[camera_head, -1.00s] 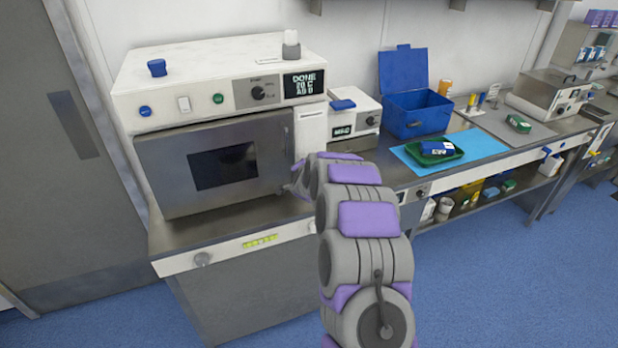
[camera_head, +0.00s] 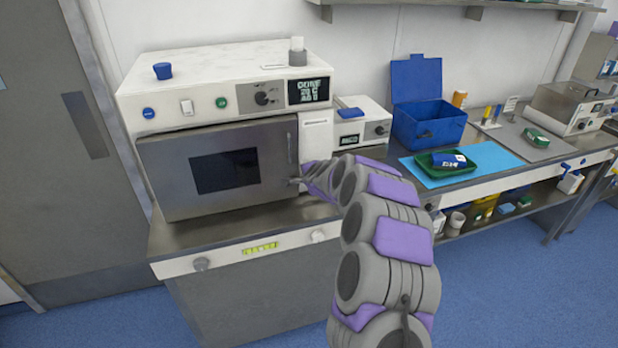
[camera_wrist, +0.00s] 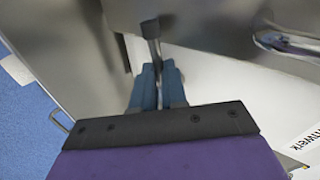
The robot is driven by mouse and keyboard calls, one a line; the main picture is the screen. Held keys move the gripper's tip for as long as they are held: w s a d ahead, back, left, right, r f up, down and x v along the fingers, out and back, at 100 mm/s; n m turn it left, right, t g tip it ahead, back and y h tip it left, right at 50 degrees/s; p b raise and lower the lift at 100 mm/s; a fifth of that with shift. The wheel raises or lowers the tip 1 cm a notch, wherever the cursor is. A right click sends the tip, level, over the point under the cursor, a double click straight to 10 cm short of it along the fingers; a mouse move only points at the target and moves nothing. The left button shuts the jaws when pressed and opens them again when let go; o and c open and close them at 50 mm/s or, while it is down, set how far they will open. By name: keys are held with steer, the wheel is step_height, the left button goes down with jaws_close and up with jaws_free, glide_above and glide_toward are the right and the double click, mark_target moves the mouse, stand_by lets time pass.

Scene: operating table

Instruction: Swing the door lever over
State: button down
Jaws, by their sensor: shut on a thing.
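The steel door (camera_head: 170,180) of the white oven-like unit, with a dark window, fills the unit's front. The door lever (camera_wrist: 151,30) shows in the wrist view as a dark-ended metal bar, its shaft running down between my blue fingers. My gripper (camera_wrist: 158,84) is shut on this lever; the fingers hide part of the shaft. In the head view my gripper (camera_head: 298,181) is at the door's lower right edge, small and partly hidden by my arm. I cannot tell there how far the lever is turned.
The unit stands on a steel counter (camera_head: 190,240). To its right are a small white device (camera_head: 362,125), an open blue box (camera_head: 428,125) and a green tray (camera_head: 447,168) on a light blue mat. A blue cup (camera_head: 162,71) sits on top of the unit. Blue floor lies in front.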

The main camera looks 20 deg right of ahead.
steer(key=shift+d, duration=0.1)
steer(key=c, duration=1.2)
jaws_free()
steer(key=shift+d, duration=0.1)
steer(key=shift+o, duration=0.2)
steer(key=p+v, duration=0.3)
steer(key=v, duration=1.4)
steer(key=shift+p, duration=0.35)
steer(key=shift+s+r, duration=0.1)
